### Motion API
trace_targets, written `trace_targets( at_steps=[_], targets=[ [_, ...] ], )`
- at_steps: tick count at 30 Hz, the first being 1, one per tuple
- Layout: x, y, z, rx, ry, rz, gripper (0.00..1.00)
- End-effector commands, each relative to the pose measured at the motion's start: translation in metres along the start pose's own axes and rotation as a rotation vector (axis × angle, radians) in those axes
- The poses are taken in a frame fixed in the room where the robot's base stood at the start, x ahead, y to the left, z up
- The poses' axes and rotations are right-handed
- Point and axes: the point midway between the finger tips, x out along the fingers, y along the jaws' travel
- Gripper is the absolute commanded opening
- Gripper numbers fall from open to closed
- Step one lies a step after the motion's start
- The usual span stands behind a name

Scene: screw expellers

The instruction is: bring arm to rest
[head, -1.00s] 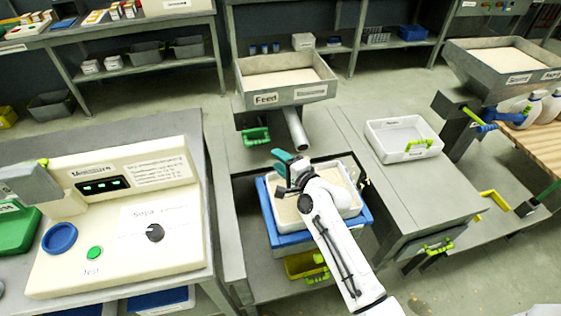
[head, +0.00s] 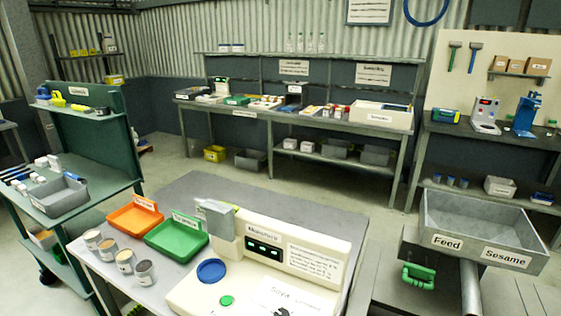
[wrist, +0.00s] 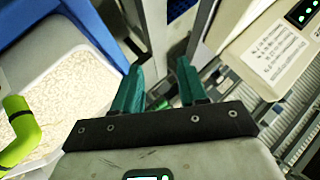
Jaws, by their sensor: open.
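My gripper (wrist: 160,90) shows in the wrist view with its two teal fingers spread apart and nothing between them. It is above a gap between the blue-edged white tray of pale grain (wrist: 50,105) on the left and the cream moisture meter (wrist: 270,45) on the right. A green handle (wrist: 18,130) shows at the left edge of that view, apart from the fingers. My arm and gripper do not show in the head view now.
The moisture meter (head: 280,262) stands on a grey bench with an orange tray (head: 134,220), a green tray (head: 176,237) and several cans. The feed hopper (head: 480,225) is at right, empty-looking inside. Open floor (head: 330,192) lies behind the bench.

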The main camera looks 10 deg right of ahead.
Motion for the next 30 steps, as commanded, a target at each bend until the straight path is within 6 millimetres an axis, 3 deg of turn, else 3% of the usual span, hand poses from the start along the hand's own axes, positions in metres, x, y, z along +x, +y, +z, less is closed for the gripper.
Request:
trace_targets(
  at_steps=[3,11,15,21,30],
  targets=[
    [-0.032,-0.004,0.035,-0.281,-0.138,0.095,0.42],
    [-0.105,0.005,0.08,-0.726,-0.394,0.248,0.42],
    [-0.121,0.049,0.116,-0.696,-0.547,0.326,0.42],
    [-0.144,0.085,0.149,-0.662,-0.693,0.395,0.42],
    [-0.149,0.092,0.156,-0.653,-0.724,0.409,0.42]
  ],
)
